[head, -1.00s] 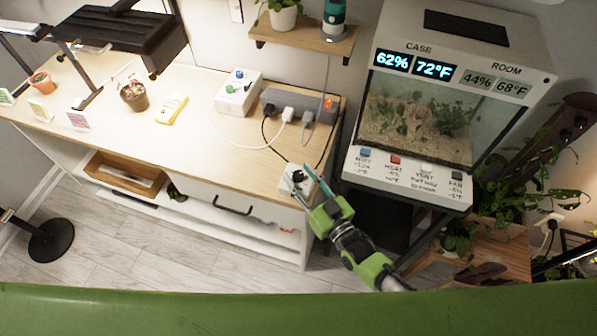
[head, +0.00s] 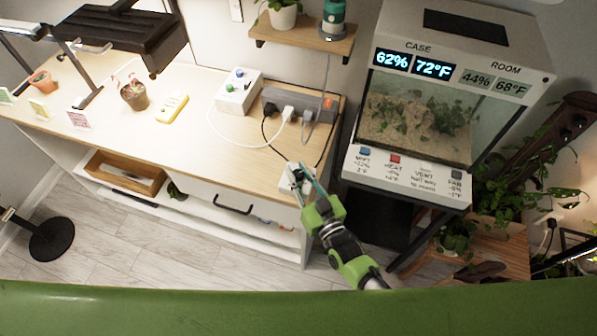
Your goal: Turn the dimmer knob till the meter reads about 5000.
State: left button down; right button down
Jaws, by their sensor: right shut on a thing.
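The dimmer is a small white box (head: 287,187) at the front right corner of the wooden table. Its dark knob (head: 296,177) sits on top, partly hidden by my fingers. My right gripper (head: 303,175) reaches it from below right and is shut on the knob. The yellow handheld meter (head: 172,107) lies on the table, left of the middle. Its reading is too small to make out. My left gripper is not in view.
A white box with coloured knobs (head: 238,91) and a grey power strip (head: 291,109) with plugs and cables stand behind the dimmer. The glass terrarium case (head: 417,118) stands close to the right. A brown pot (head: 134,97) is beside the meter.

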jog(key=shift+m+h, duration=0.3)
jog(key=shift+h, duration=0.1)
jog(key=c, duration=1.8)
grip_release()
jog(key=v, duration=1.2)
jog(key=shift+f, duration=0.15)
jog(key=shift+f, duration=0.1)
